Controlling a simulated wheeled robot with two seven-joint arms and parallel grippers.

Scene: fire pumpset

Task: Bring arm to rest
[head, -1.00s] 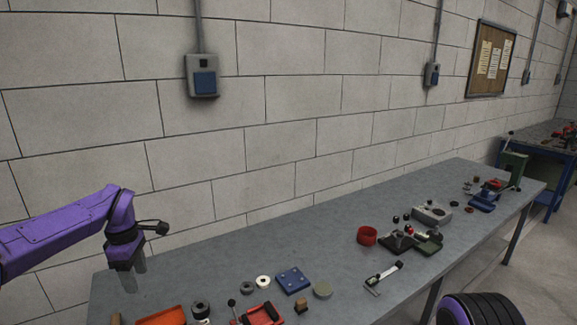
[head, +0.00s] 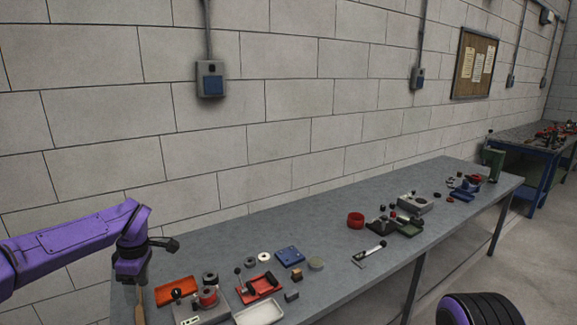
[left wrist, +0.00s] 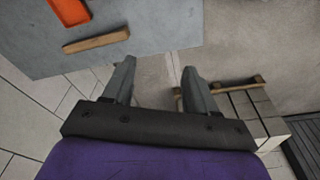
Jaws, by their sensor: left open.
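My left arm comes in from the left of the head view, and its purple wrist hangs at the left end of the long grey bench (head: 330,240). The left gripper shows in the left wrist view (left wrist: 158,68), with its two grey fingers spread apart and nothing between them. In the head view its fingers are hard to make out below the dark wrist end. In the left wrist view, a wooden bar (left wrist: 97,42) lies on the bench, ahead and left of the fingers. My right gripper is not in view.
An orange tray (head: 177,290), a red tray (head: 259,288), a white tray (head: 260,313) and a blue block (head: 290,256) lie on the bench's near part. A red ring (head: 356,220) stands farther along. A block wall (head: 300,90) runs behind.

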